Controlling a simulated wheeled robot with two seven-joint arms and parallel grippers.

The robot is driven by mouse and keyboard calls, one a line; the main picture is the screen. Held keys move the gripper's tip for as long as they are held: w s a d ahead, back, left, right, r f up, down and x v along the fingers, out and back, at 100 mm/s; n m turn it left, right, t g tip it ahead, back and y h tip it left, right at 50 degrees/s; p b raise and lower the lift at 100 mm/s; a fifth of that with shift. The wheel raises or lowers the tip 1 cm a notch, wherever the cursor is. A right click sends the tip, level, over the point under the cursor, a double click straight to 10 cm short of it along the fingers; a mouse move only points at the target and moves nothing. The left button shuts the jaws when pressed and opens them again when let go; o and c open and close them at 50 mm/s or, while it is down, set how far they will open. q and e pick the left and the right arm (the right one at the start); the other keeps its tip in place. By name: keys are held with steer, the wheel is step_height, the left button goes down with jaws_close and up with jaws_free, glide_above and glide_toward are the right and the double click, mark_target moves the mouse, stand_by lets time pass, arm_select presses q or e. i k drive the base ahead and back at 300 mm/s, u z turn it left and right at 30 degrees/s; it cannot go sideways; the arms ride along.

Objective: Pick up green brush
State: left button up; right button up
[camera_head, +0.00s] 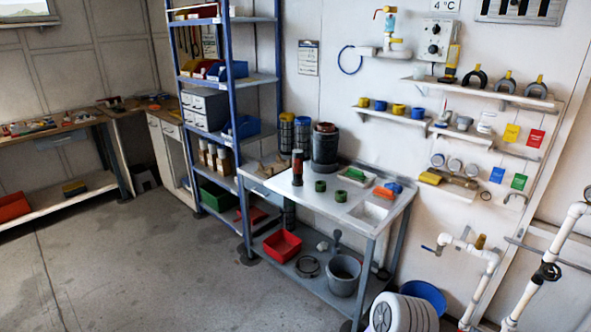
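A small green item that looks like the green brush (355,174) lies in a shallow light tray on the white-topped workbench (325,202). It is too small to make out bristles or a handle. Neither of my grippers shows in the head view.
A blue-framed shelf (243,110) stands left. Floor at left is clear.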

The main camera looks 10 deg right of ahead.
mark_target(356, 175)
steer(key=u, duration=0.25)
steer(key=i, duration=1)
steer(key=z, duration=0.25)
